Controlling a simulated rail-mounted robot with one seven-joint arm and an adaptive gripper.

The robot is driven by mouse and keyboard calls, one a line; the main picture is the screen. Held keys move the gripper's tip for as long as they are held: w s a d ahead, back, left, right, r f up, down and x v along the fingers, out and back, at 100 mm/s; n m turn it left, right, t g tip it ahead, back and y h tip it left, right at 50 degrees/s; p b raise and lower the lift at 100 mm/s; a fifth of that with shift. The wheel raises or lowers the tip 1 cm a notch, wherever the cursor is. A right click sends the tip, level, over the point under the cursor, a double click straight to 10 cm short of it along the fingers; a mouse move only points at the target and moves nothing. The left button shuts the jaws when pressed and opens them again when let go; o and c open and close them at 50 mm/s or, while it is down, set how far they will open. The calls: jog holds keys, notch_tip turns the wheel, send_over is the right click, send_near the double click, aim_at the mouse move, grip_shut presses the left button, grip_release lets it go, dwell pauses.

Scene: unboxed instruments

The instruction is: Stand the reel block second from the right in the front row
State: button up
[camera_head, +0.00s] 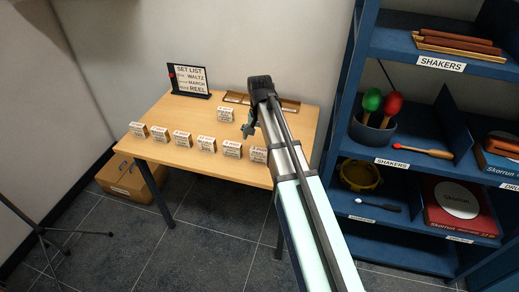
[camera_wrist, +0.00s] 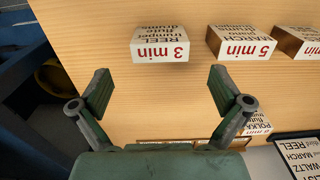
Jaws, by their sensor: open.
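The reel block (camera_wrist: 160,44), a small block with a white face lettered REEL and 3 min, stands at the right end of the front row. It appears in the head view (camera_head: 258,155), partly hidden by my arm. My gripper (camera_wrist: 160,92) is open and empty. In the wrist view the reel block lies beyond the gap between the fingers, touching neither. In the head view my gripper (camera_head: 247,127) is over the table's right part, behind the front row. A block marked 5 min (camera_wrist: 241,43) is the reel block's neighbour on its left.
More similar blocks (camera_head: 182,138) continue the front row leftward. A polka block (camera_wrist: 256,124) stands alone behind (camera_head: 225,115). A set list sign (camera_head: 190,80) and a shallow wooden tray (camera_head: 289,104) are at the table's back. Blue shelves (camera_head: 430,55) stand to the right.

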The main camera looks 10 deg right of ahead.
aim_at(260, 149)
jog(key=shift+r, duration=1.7)
